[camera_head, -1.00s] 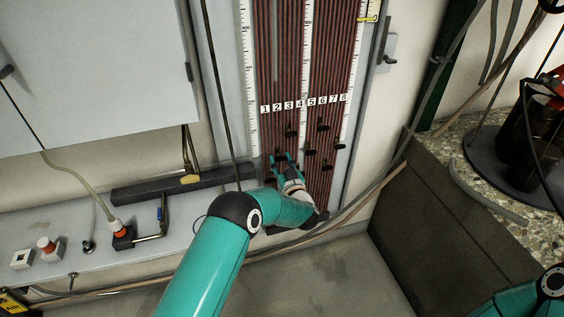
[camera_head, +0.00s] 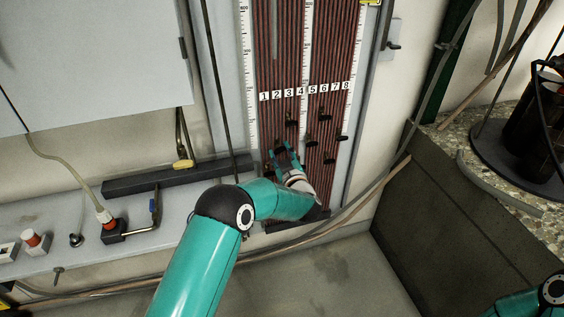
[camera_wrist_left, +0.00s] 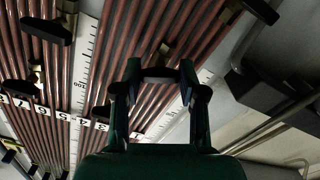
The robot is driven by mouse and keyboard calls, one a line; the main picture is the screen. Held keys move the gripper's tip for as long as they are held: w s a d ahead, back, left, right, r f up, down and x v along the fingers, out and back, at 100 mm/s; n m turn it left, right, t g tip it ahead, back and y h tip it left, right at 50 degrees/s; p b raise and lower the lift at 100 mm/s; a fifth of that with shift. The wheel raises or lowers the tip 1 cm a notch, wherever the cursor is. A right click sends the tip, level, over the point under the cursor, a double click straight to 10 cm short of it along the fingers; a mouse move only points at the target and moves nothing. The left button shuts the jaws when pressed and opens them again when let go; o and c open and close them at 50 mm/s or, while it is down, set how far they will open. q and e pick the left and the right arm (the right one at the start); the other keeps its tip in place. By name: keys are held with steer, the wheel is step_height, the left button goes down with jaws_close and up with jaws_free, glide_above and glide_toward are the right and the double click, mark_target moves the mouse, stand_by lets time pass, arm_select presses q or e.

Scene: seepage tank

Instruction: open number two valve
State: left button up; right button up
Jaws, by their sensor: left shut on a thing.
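The tube board (camera_head: 278,50) has labels 1 to 8 (camera_head: 305,92) with black valve handles below them. My left gripper (camera_head: 282,148) is at the lower left handles, below labels 1 and 2. In the left wrist view my left gripper (camera_wrist_left: 160,72) is shut on a small black valve handle (camera_wrist_left: 160,73), which appears to be the number two valve. The fingers hide part of it, so its exact angle is hard to tell. My right gripper is out of view.
Other black handles stick out close by, such as one at the upper right (camera_head: 325,118) and one lower down (camera_head: 329,161). A stone-topped block (camera_head: 440,190) stands to the right.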

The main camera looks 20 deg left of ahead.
arm_select(q)
steer(key=n+b, duration=0.4)
steer(key=b, duration=0.1)
steer(key=n+b, duration=0.4)
steer(key=b, duration=0.1)
steer(key=n+b, duration=0.3)
steer(key=b, duration=0.2)
steer(key=shift+f+n, duration=0.3)
steer(key=shift+n, duration=0.1)
steer(key=shift+r+n+b, duration=0.15)
steer(key=shift+n+b, duration=1.15)
steer(key=shift+n, duration=0.1)
steer(key=o, duration=1.2)
steer(key=shift+c, duration=0.2)
steer(key=v, duration=1.2)
